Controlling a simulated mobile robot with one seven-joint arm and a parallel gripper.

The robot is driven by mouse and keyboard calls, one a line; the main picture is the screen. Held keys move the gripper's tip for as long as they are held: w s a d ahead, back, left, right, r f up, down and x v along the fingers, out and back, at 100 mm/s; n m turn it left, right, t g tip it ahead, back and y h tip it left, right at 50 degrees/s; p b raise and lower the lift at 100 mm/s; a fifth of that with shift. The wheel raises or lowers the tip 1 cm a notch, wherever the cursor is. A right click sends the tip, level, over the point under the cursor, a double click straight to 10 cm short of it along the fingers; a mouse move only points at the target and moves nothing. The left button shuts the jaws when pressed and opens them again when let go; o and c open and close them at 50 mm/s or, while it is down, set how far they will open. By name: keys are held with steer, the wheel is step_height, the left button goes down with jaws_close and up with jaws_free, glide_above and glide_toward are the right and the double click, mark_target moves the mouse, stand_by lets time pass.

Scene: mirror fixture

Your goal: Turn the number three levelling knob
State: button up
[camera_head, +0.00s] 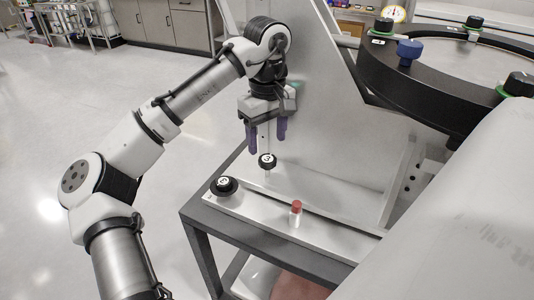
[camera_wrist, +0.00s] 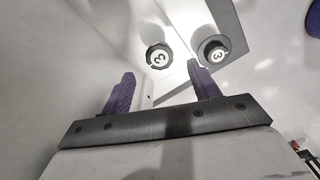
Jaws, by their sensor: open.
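My gripper (camera_head: 267,142) has two purple fingers, spread apart and empty, pointing down. Just below the fingertips in the head view is a small black knob (camera_head: 267,160) with a white numbered cap on a thin stem. A larger black knob (camera_head: 223,185) with a white numbered face sits lower left on the pale ledge. In the wrist view, one black knob (camera_wrist: 159,56) marked with a 3 lies beyond the gap between the fingers (camera_wrist: 164,82). A second knob (camera_wrist: 214,51) marked 3 lies beyond the right fingertip. I see no contact with either knob.
A red-capped piece (camera_head: 296,207) stands on the ledge (camera_head: 331,233) to the right. A large black ring (camera_head: 440,89) with black knobs (camera_head: 518,84) and a blue knob (camera_head: 409,50) is at upper right. A grey panel (camera_head: 340,140) rises behind the gripper. Open floor lies left.

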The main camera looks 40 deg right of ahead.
mark_target(268, 158)
steer(key=shift+f, duration=2.5)
steer(key=c, duration=1)
steer(key=shift+r+m+p, duration=0.15)
steer(key=shift+m+p, duration=0.15)
steer(key=shift+p, duration=0.1)
steer(key=m+p, duration=0.1)
steer(key=p, duration=0.1)
steer(key=m+p, duration=0.2)
steer(key=shift+r+p, duration=0.25)
steer(key=shift+p, duration=0.1)
steer(key=m+p, duration=0.6)
steer(key=shift+f+m, duration=0.1)
steer(key=shift+m, duration=0.2)
steer(key=m+p, duration=0.3)
steer(key=m, duration=0.2)
steer(key=shift+d+f+p, duration=0.1)
steer(key=shift+p, duration=0.3)
steer(key=m+p, duration=0.1)
steer(key=m, duration=0.4)
steer(key=shift+f+p, duration=0.1)
steer(key=shift+p, duration=0.2)
